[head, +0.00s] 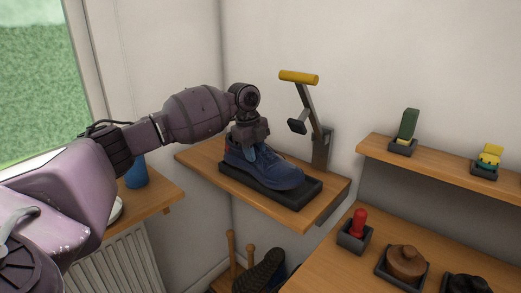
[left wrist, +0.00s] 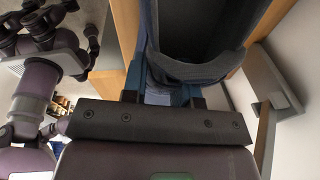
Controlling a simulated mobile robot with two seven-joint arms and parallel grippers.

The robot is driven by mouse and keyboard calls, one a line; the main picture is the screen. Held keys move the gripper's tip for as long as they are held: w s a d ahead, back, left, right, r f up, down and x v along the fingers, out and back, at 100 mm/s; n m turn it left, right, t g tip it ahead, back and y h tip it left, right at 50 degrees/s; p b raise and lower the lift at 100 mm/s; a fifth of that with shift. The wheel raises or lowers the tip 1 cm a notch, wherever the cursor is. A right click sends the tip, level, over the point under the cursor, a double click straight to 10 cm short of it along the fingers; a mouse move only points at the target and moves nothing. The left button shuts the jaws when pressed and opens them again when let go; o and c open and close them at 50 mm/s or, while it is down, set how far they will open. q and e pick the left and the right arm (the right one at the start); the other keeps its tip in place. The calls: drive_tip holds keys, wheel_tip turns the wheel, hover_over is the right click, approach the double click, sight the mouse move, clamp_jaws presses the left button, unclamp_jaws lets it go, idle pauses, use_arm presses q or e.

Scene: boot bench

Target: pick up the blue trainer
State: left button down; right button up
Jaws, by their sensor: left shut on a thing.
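The blue trainer (head: 268,168) sits on a black tray-like base (head: 301,192) on a wooden wall shelf, its toe pointing right and towards me. My left gripper (head: 249,143) comes down on it from above and is shut on its collar at the heel end. In the left wrist view the trainer (left wrist: 185,70) fills the upper middle, and the gripper (left wrist: 165,95) has its fingers on either side of blue material. The trainer's sole is mostly hidden by the base's rim. I cannot tell any gap beneath it.
A lever with a yellow handle (head: 299,77) stands at the shelf's (head: 203,157) back, right of my gripper. Further right are a wall shelf (head: 435,155) with small items and a lower bench (head: 345,273) holding a red-topped object (head: 358,222) and a brown lidded pot (head: 406,262). A dark boot (head: 260,272) is below.

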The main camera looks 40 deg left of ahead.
use_arm(q)
drive_tip(key=s+a+p, duration=0.1)
drive_tip(key=s+p, duration=0.1)
drive_tip(key=s, duration=1.2)
drive_tip(key=shift+s, duration=0.3)
use_arm(e)
drive_tip(key=shift+s+d+r, duration=0.2)
drive_tip(key=shift+s+r, duration=0.2)
drive_tip(key=shift+s, duration=0.3)
